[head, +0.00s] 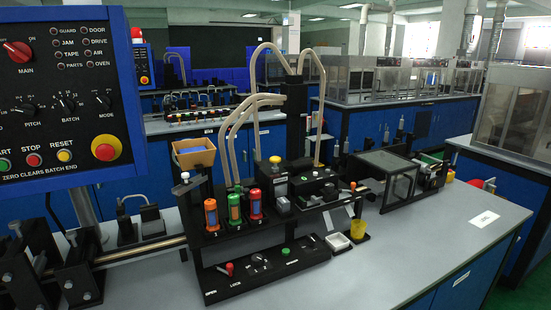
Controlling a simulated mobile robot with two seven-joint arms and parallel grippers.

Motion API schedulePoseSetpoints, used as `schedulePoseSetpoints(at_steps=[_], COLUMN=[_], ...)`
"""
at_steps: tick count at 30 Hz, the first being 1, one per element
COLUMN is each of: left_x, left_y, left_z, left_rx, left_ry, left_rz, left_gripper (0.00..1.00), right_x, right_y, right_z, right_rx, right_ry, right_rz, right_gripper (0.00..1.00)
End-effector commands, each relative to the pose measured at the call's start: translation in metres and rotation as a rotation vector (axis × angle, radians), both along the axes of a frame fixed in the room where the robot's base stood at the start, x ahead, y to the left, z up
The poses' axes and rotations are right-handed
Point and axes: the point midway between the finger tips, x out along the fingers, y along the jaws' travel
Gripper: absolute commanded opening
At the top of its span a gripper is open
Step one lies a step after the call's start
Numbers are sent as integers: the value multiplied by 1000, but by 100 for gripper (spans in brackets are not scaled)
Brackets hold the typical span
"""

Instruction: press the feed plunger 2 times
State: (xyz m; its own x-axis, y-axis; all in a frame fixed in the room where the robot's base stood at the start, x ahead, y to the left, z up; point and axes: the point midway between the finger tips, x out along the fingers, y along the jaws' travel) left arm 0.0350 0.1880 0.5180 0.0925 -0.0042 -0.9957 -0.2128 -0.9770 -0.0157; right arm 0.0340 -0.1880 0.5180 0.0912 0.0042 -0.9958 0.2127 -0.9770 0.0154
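A black tape machine (262,275) stands on the grey bench top in the head view. Several capped knobs rise from it: a yellow-topped one (275,160) at its upper middle, a white-topped one (185,176) at its left, and a small green one (286,252) on the low front plate. I cannot tell by sight which of them is the feed plunger. Three coloured cylinders stand in its front: orange (211,215), green-capped (234,208) and red (255,204). Neither of my grippers shows in this view.
A blue control panel (68,180) with switches and buttons fills the upper left. Black brackets on a rail (140,250) stand at lower left. A white tray (338,241) and yellow cup (358,229) sit right of the machine. The bench (430,240) is clear at front right.

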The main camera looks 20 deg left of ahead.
Motion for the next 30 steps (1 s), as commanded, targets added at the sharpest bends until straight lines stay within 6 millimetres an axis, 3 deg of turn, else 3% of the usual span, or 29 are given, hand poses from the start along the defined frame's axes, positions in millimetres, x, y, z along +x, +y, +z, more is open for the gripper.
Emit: schedulePoseSetpoints(at_steps=[1, 9, 30], left_x=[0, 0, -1], left_y=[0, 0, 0], left_z=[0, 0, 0], left_rx=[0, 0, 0], left_ry=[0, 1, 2], left_rz=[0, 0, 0], left_gripper=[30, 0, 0], right_x=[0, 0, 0], right_y=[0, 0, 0], right_z=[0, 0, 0], right_rx=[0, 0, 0], right_ry=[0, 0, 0], right_rz=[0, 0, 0], right_gripper=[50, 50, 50])
